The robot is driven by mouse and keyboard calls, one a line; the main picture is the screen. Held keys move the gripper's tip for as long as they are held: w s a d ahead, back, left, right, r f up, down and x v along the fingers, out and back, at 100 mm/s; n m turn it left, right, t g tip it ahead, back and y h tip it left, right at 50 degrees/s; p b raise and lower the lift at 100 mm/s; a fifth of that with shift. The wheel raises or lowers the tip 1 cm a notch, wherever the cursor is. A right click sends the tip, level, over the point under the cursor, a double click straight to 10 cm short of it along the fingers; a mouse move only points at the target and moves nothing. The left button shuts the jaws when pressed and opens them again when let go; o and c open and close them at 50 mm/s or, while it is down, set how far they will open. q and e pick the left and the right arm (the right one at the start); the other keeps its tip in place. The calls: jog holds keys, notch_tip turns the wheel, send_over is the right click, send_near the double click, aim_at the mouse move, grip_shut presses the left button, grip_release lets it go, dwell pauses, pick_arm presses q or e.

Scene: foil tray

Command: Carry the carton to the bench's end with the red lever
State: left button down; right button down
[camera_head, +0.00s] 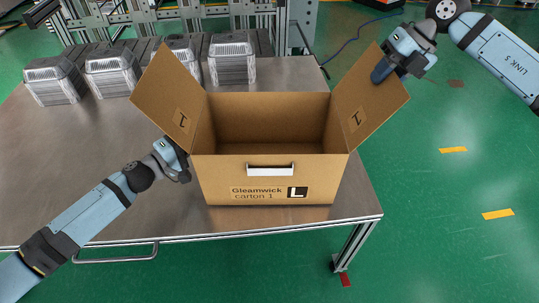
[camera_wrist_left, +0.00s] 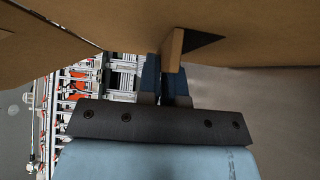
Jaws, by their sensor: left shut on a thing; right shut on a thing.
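The open brown carton (camera_head: 225,172), labelled "Gleamwick carton 1" with a black L mark, stands upright on the metal bench (camera_head: 70,170) near its right end. Its side flaps are spread outward and the inside I can see looks empty. My left gripper (camera_head: 184,166) is at the carton's left side. In the left wrist view its fingers (camera_wrist_left: 166,80) are shut on a cardboard edge of the carton (camera_wrist_left: 172,48). My right gripper (camera_head: 380,70) is shut on the carton's right flap; its fingertips are partly hidden. I cannot make out a red lever.
Several clear lidded foil trays (camera_head: 232,58) stand along the back left of the bench, before a machine frame (camera_head: 170,14). The bench's right edge is close to the carton. Green floor (camera_head: 440,200) with yellow marks lies open to the right.

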notch_tip(320, 180, up, 4)
jog(key=p, duration=0.3)
jog(key=shift+r+p, duration=0.15)
jog(key=shift+p, duration=0.15)
jog(key=shift+d, duration=0.15)
dwell(0.5)
